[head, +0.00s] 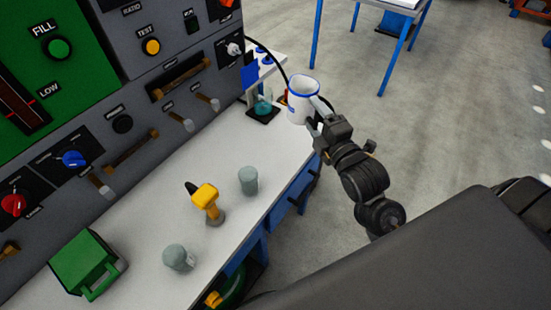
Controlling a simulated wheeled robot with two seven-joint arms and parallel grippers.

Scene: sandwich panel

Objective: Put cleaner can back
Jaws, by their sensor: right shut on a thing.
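A white can with a blue rim (301,88), shaped much like a mug, is held up over the far right end of the workbench. I take it to be the cleaner can; no label can be read. My right gripper (317,112) is shut on its right side, and the fingers hide part of that side. The can looks upright or slightly tilted. Just left of and below it, a small dark stand with a teal bottle-like thing (263,106) is on the bench; how far apart they are in depth cannot be told. My left gripper is not in view.
The white workbench (135,281) runs along a grey control panel (200,62). A blue-legged table (408,42) stands behind.

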